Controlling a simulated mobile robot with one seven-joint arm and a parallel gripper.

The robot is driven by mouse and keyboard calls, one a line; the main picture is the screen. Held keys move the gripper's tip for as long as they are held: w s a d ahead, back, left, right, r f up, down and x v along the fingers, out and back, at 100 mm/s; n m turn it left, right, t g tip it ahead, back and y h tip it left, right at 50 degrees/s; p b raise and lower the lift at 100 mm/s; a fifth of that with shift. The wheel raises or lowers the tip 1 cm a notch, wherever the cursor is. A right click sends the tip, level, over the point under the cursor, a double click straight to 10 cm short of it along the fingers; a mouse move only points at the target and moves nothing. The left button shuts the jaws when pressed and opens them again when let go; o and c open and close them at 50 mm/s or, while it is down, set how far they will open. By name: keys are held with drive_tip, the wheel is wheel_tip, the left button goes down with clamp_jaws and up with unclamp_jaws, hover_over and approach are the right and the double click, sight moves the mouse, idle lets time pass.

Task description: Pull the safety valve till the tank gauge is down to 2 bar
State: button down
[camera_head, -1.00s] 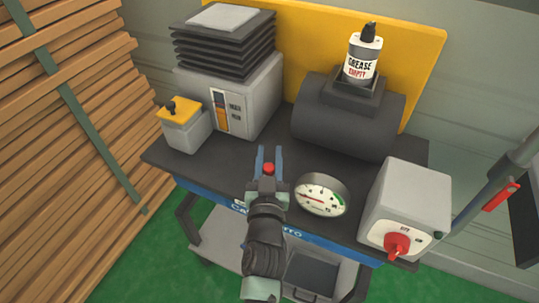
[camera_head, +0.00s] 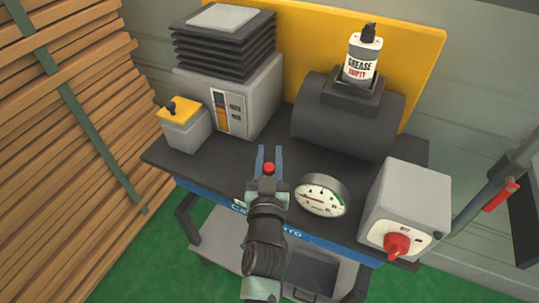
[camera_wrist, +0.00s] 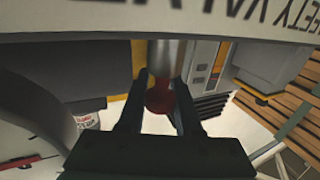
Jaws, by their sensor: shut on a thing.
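A pale plate (camera_wrist: 120,22) with upside-down lettering, partly reading "VALVE", crosses the top of that view. The round white tank gauge (camera_head: 321,195) is just right of my gripper. Its red needle points left; the numbers are too small to read.
A grey box with a red rotary switch (camera_head: 398,245) stands right of the gauge. Behind are a dark cylindrical tank (camera_head: 345,122), a grease bottle (camera_head: 362,58), a grey bellows-topped machine (camera_head: 230,95) and a small yellow-topped box (camera_head: 184,124). Stacked wooden slats (camera_head: 60,150) fill the left.

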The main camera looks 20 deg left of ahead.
drive_tip(key=shift+r+p, duration=0.5)
drive_tip(key=shift+r, duration=0.3)
drive_tip(key=c, duration=0.6)
unclamp_jaws()
drive_tip(key=shift+f, duration=0.1)
drive_tip(key=shift+s+d, duration=0.1)
drive_tip(key=shift+s, duration=0.25)
drive_tip(key=shift+b+v, duration=1.7)
drive_tip(key=shift+v, duration=4.4)
